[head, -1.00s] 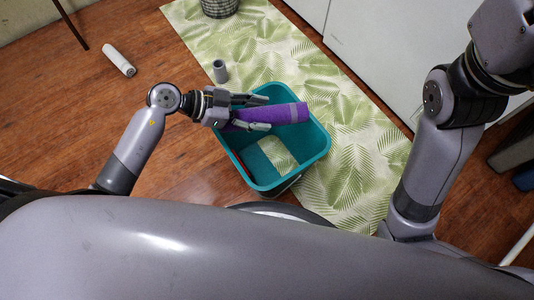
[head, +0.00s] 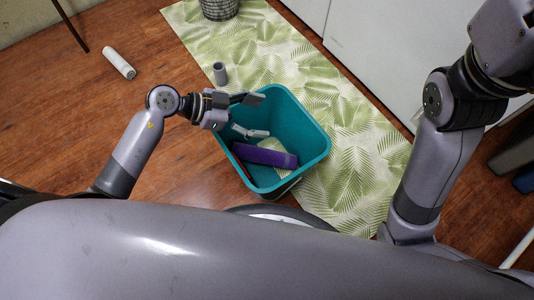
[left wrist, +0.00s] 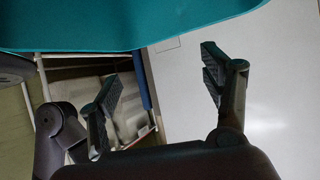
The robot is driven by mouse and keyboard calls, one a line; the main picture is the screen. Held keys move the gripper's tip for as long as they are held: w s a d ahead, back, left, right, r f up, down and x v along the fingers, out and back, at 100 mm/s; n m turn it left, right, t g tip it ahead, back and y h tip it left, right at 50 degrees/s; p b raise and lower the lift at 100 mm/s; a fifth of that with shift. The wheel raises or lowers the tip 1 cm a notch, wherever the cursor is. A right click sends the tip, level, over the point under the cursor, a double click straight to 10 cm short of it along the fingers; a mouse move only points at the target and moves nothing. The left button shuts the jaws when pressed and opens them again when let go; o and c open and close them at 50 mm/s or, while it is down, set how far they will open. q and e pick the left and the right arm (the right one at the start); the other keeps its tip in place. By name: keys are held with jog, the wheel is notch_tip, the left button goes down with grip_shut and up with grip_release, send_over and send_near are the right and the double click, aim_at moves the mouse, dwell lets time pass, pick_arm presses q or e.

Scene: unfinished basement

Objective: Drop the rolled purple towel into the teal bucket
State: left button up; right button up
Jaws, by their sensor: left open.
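The rolled purple towel (head: 264,154) lies inside the teal bucket (head: 318,128), low down near its front left side, in the head view. The bucket stands upright on the leaf-patterned mat. My left gripper (head: 260,116) is open and empty over the bucket's left rim, apart from the towel. In the left wrist view its two fingers (left wrist: 165,90) are spread wide with nothing between them, and the teal bucket (left wrist: 130,25) crosses the top. My right arm shows at the right of the head view, but its gripper is out of the picture.
The leaf-patterned mat (head: 365,165) runs along white cabinets (head: 380,50). A grey cup-like cylinder (head: 220,73) stands behind the bucket. A white roll (head: 119,62) lies on the wooden floor at left. A woven basket (head: 219,8) is at the top. Floor left of the mat is mostly clear.

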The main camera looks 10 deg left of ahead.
pick_arm(q)
jog(key=v, duration=1.1)
jog(key=shift+a+r, duration=0.2)
jog(key=shift+a, duration=0.15)
jog(key=shift+s, duration=0.1)
